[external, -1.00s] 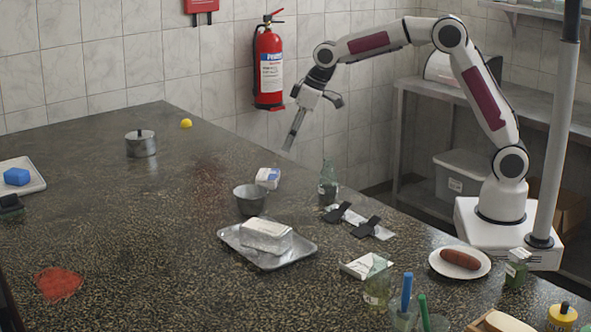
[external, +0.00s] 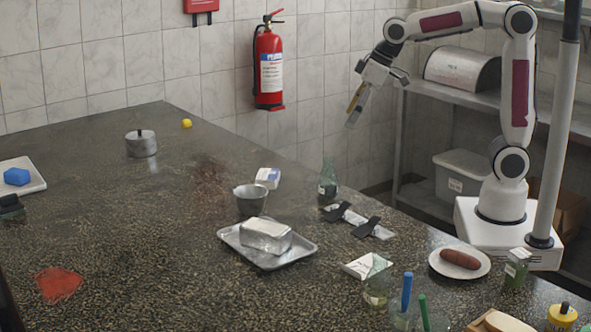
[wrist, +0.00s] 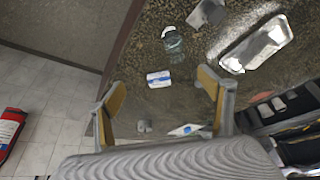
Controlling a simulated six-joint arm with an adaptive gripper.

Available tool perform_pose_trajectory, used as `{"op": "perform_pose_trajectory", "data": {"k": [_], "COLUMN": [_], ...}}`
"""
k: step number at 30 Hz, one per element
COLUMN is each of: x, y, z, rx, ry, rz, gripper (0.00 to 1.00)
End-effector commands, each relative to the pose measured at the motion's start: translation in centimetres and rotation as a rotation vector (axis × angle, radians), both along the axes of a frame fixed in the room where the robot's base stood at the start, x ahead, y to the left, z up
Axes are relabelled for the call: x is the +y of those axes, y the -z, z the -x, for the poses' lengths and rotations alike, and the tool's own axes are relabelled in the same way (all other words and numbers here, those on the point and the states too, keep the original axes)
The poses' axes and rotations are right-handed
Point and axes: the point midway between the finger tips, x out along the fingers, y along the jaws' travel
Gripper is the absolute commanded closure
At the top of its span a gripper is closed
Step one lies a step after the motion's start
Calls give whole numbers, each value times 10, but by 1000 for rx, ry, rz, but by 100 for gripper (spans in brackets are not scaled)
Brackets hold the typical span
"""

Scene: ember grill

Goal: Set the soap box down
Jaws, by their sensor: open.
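The soap box, which I take to be the small white and blue box (external: 267,178), lies on the dark speckled counter (external: 190,230) near its back edge, behind the metal bowl. It also shows in the wrist view (wrist: 158,79), flat on the counter and apart from my fingers. My gripper (external: 353,114) is raised past the counter's back edge, up and to the right of the box. Its two fingers are spread wide with nothing between them in the wrist view (wrist: 162,98).
A metal bowl (external: 250,201), a glass bottle (external: 328,188) and a metal tray (external: 305,247) bearing a foil-like block (external: 266,236) stand around the box. A fire extinguisher (external: 269,70) hangs on the wall. The counter's left middle is largely clear.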

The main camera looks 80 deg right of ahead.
Motion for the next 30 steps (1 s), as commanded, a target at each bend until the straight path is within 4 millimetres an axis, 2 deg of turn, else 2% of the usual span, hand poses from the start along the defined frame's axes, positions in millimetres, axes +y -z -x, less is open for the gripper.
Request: {"op": "perform_pose_trajectory", "data": {"k": [1,6,15,30], "x": [2,6,12,18], "y": [-3,-7,-4,28], "z": [13,50,116,213], "rx": [-6,-14,-29,-52], "ry": [0,1,0,0], "rz": [0,0,0,-1], "gripper": [20,20,20,20]}}
